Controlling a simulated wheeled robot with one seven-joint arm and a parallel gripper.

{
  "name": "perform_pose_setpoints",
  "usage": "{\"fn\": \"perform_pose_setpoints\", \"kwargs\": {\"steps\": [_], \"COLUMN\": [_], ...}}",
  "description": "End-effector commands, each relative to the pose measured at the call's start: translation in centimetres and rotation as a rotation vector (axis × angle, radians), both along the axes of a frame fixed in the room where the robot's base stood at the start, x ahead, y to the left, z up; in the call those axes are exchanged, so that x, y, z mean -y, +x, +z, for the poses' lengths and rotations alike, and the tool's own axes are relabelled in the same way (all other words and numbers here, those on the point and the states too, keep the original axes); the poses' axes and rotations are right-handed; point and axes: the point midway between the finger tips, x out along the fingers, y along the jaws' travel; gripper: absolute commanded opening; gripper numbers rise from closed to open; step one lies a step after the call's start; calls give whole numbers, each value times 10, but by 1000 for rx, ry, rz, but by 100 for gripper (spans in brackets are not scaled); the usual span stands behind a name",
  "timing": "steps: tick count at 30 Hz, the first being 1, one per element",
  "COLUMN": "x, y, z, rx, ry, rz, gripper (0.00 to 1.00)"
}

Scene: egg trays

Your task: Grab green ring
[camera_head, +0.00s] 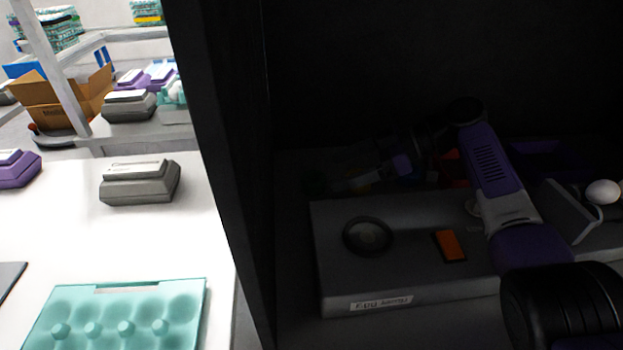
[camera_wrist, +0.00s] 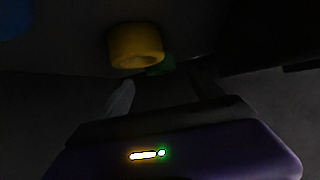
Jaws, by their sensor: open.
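In the wrist view a dark green thing (camera_wrist: 160,67), which looks like the green ring, shows only in part. It lies in deep shadow behind and to the right of a yellow ring (camera_wrist: 134,46), which covers part of it. My gripper (camera_wrist: 163,82) is open, with one finger on each side of the space below the green piece, and nothing shows between them. In the head view my gripper (camera_head: 350,184) is at the far side of the dark enclosure, behind the grey box. I cannot make out the green ring there.
The grey box (camera_head: 400,283) bears a dark round dial and an orange switch (camera_head: 449,245). A white egg (camera_head: 603,192) sits at the right. A blue thing (camera_wrist: 14,20) shows at the wrist view's upper left. A dark wall (camera_head: 222,150) separates the enclosure from the white table with a teal egg tray (camera_head: 150,287).

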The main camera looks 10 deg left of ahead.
Motion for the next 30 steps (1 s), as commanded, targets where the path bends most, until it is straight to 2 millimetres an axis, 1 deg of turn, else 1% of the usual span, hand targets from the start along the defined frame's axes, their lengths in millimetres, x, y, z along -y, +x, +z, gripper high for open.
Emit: {"fn": "perform_pose_setpoints", "kwargs": {"steps": [5, 9, 12, 16, 22, 23, 24, 26, 30], "x": [-17, -36, -47, -53, -53, -53, -53, -53, -53], "y": [-3, -5, -5, -6, -6, -6, -6, -6, -6], "z": [-7, -15, -21, -24, -24, -24, -24, -24, -24], "rx": [0, 2, 1, 3, 3, 3, 3, 3, 3], "ry": [0, 0, 2, 2, 2, 2, 2, 2, 2], "rz": [1, 0, 0, -1, -2, -2, -2, -2, -2], "gripper": [76, 76, 76, 76, 76, 72, 64, 53, 25]}}
